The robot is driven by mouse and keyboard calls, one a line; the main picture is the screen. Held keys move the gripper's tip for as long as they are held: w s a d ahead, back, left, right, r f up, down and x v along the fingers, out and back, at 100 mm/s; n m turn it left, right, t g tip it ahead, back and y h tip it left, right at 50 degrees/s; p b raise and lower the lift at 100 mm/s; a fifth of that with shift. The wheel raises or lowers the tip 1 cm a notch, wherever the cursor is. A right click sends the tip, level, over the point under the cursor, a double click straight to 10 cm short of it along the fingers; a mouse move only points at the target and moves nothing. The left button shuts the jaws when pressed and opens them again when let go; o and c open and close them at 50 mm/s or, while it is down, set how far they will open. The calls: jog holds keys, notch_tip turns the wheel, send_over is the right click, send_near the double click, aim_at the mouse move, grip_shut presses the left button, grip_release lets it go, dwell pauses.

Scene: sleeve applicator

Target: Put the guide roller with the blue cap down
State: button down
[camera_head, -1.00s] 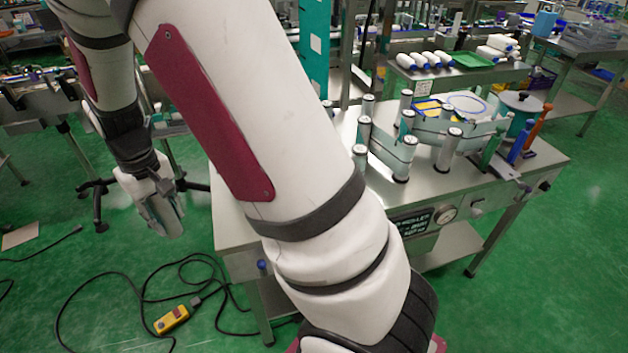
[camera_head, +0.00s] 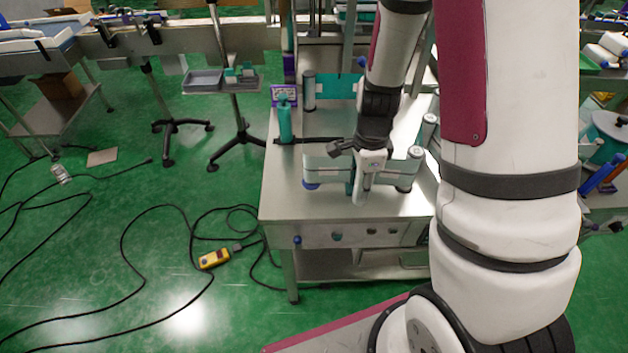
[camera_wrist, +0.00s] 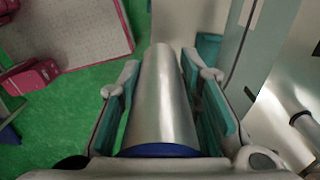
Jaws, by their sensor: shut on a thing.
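My gripper (camera_head: 366,188) hangs over the front part of the steel table (camera_head: 285,213). In the wrist view, my gripper (camera_wrist: 160,70) is shut on a bare metal guide roller (camera_wrist: 163,95). The roller lies lengthwise between the two teal-padded fingers, and its blue cap (camera_wrist: 160,150) shows at the end nearest the camera. In the head view, the held roller is mostly hidden by my gripper, and I cannot tell whether its far end touches anything.
Another roller (camera_head: 408,178) stands close at right. A teal bottle (camera_head: 285,120) stands at the back left. The tabletop's front left is bare.

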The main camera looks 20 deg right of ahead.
jog(key=shift+s+m, duration=0.15)
jog(key=shift+m, duration=0.15)
jog(key=w+a, duration=0.2)
jog(key=w, duration=0.2)
jog(key=w+a+f, duration=0.1)
jog(key=w+a, duration=0.2)
jog(key=w, duration=0.1)
jog(key=w+a+p, duration=0.1)
jog(key=w+a, duration=0.1)
jog(key=w, duration=0.3)
jog(key=shift+a+f, duration=0.2)
jog(key=shift+f, duration=0.1)
jog(key=shift+w+a+f+p, duration=0.1)
jog(key=shift+w+f+p, duration=0.1)
jog(key=shift+f, duration=0.7)
jog(key=shift+w+a+f+p, duration=0.1)
jog(key=shift+w+f, duration=0.05)
jog(key=shift+f, duration=0.7)
jog(key=c, duration=1.2)
grip_release()
jog(key=shift+o, duration=0.2)
